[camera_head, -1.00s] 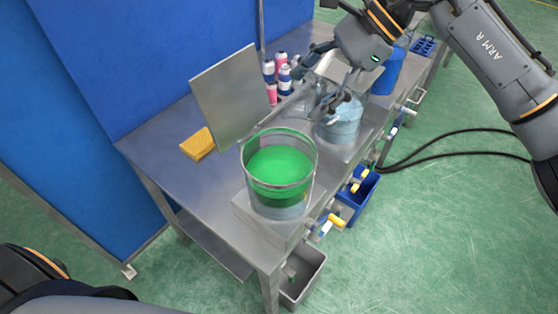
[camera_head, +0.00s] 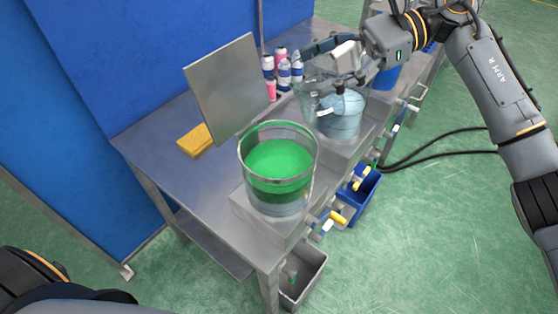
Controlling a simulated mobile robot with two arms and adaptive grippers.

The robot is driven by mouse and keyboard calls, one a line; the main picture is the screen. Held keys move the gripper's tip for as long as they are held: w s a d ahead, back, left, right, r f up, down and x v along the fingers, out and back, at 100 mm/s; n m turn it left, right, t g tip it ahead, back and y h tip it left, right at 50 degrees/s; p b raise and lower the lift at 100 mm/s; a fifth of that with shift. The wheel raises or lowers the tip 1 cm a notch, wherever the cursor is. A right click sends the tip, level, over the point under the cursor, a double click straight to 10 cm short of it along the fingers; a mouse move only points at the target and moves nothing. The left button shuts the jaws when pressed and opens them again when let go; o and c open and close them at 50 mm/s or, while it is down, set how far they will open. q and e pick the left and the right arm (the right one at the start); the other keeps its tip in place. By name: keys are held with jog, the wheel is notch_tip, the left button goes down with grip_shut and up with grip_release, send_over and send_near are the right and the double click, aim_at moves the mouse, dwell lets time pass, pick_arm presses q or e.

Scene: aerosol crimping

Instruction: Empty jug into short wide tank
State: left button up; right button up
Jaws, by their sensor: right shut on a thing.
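A transparent tank (camera_head: 279,160) with bright green liquid stands on a metal ledge at the near end of the bench. A second transparent tank (camera_head: 341,120) with pale blue liquid stands behind it to the right. My right gripper (camera_head: 337,82) is shut on a clear jug (camera_head: 311,96) above and left of the pale blue tank. The jug overlaps that tank's rim in the picture; its contents and exact tilt are hard to tell. A blue tank (camera_head: 387,78) stands farther back, partly hidden by my right arm. My left gripper is out of view.
A grey upright panel (camera_head: 228,85) stands left of the tanks, with a yellow sponge (camera_head: 195,140) beside it. Several pink and white bottles (camera_head: 283,70) stand behind. Valves (camera_head: 336,217) and a blue bin (camera_head: 361,190) line the bench's front.

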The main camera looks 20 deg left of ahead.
aim_at(323, 46)
jog(key=shift+s+r, duration=0.1)
jog(key=f+g+y+b, duration=0.1)
jog(key=b, duration=0.2)
jog(key=shift+a+f+m+y, duration=0.1)
jog(key=shift+f+m+y, duration=0.2)
jog(key=shift+f+y, duration=0.1)
jog(key=shift+g+y+b, duration=0.4)
jog(key=shift+y+b, duration=0.1)
jog(key=shift+b, duration=0.35)
jog(key=shift+r, duration=0.1)
jog(key=shift+r, duration=0.1)
jog(key=shift+r+p, duration=0.85)
jog(key=shift+r, duration=1.6)
